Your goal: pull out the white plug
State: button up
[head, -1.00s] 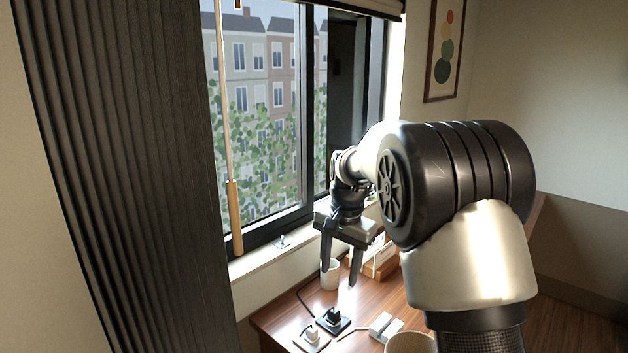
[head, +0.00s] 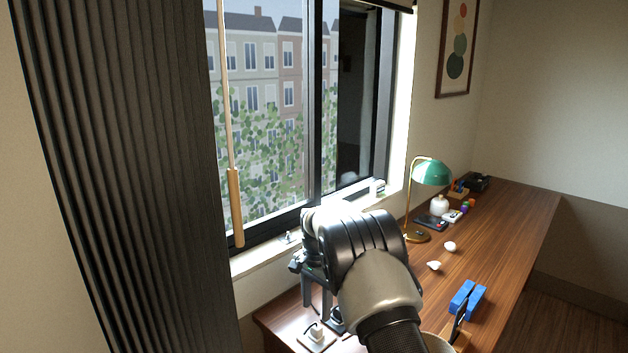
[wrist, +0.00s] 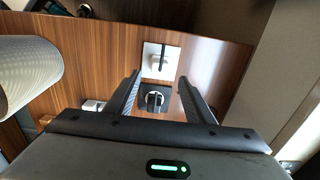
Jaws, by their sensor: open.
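Two small square plates lie on the wooden desk, each with a plug-like piece standing on it. The white plate (head: 310,345) carries a piece (head: 316,331) with dark and pale faces. In the wrist view the white plate (wrist: 172,66) lies just beyond my fingertips, and the black plate (wrist: 142,104) lies between my fingers. The piece on the black plate (wrist: 154,99) looks partly white and partly dark. I cannot tell for sure which piece is the white plug. My gripper (head: 317,306) is open and points down above the plates; it also shows in the wrist view (wrist: 159,79), apparently empty.
A pale cylinder (wrist: 20,72) stands at the left of the wrist view, with small white blocks (wrist: 93,105) beside it. The window sill (head: 255,260) runs behind.

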aim_at(316, 326)
notch_tip(316, 326, down, 9)
jog(key=b, duration=0.5)
dwell(1.1)
grip_shut()
jog(key=shift+r, duration=0.1)
jog(key=shift+r, duration=0.1)
jog(key=shift+r+p, duration=1.65)
jog(key=shift+r, duration=1.2)
